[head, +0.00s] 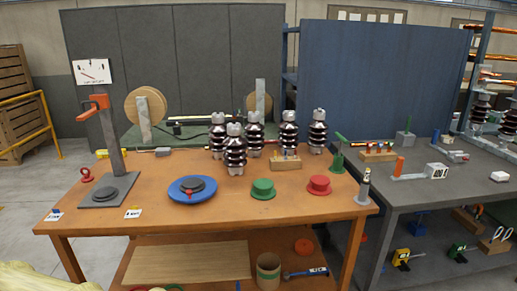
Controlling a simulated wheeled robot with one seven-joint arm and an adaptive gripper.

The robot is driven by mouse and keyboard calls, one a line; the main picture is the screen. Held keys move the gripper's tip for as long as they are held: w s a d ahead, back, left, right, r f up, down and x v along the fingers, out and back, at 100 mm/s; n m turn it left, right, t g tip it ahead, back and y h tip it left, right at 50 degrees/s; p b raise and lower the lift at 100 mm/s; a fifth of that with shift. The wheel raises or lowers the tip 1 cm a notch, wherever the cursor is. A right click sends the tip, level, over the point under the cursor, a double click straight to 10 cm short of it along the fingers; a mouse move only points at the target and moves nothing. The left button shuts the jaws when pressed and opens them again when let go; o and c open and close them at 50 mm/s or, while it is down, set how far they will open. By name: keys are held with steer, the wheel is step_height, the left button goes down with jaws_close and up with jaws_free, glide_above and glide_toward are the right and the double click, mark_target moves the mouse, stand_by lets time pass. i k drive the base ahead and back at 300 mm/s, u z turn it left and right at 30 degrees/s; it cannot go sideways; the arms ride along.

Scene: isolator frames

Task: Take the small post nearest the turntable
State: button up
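A blue turntable (188,196) with a dark round top and a small red knob sits on the orange-brown table, left of centre. Behind it and to its right stand several dark, ribbed post insulators with pale metal caps, all upright. The front post (235,157) is close to the turntable and partly overlaps the ones behind. Another post (217,138) stands just behind it to the left, also near the turntable; I cannot tell for sure which is nearest. Others stand further right, such as the right-hand post (318,134). My gripper is not in view.
A grey stand with an orange handle (98,103) rises at the table's left. A green flanged piece (263,188) and a red one (319,185) stand at the front right. A wooden block (286,164) sits before the posts. A grey table (440,190) adjoins on the right.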

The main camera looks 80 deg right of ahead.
mark_target(235, 154)
steer(key=z, duration=4.1)
steer(key=i, duration=0.65)
steer(key=u, duration=2.55)
